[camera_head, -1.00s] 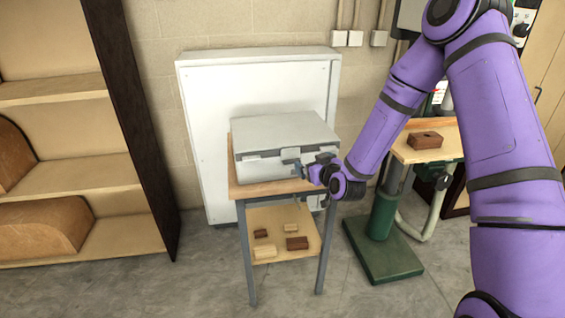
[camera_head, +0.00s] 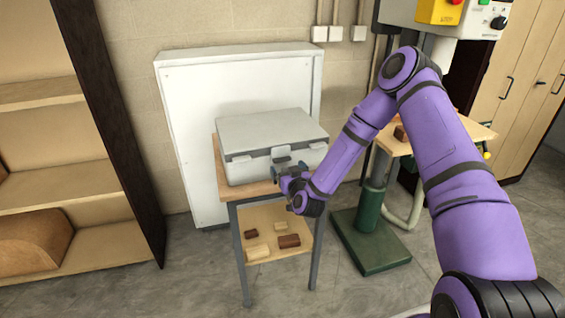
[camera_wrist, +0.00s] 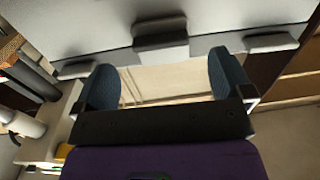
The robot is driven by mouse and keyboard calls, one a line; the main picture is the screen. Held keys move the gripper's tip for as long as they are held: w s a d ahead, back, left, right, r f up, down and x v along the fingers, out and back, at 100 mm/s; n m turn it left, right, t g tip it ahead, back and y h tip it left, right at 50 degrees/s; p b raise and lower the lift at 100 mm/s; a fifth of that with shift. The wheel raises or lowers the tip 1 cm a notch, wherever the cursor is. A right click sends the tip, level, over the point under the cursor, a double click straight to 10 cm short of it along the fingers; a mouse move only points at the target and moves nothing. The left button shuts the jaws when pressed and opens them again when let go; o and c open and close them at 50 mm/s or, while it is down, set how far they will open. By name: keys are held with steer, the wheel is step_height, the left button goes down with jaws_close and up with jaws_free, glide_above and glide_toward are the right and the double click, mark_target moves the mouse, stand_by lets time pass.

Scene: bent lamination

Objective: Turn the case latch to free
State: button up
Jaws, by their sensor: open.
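A grey case (camera_head: 265,128) sits closed on a small wooden-topped table (camera_head: 222,186). A larger grey latch-like fitting (camera_head: 282,152) is at the middle of its front, with a smaller catch (camera_head: 240,159) on the left and another (camera_head: 318,145) on the right. The middle fitting also shows in the wrist view (camera_wrist: 160,38). My gripper (camera_head: 276,173) is in front of the case, just below the middle fitting. In the wrist view its two dark blue fingers (camera_wrist: 163,78) are wide apart with nothing between them. The middle fitting lies just beyond the fingertips; contact cannot be told.
Several small wood blocks (camera_head: 288,241) lie on the table's lower shelf. A white panel (camera_head: 190,110) stands behind the case. A green machine stand (camera_head: 371,215) is close on the right, and a wooden shelf unit (camera_head: 40,190) is at the left. The floor in front is clear.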

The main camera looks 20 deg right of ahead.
mark_target(283, 161)
steer(key=shift+w+a, duration=0.15)
steer(key=shift+w, duration=2.45)
steer(key=shift+c, duration=0.5)
steer(key=c, duration=0.7)
steer(key=shift+c, duration=0.2)
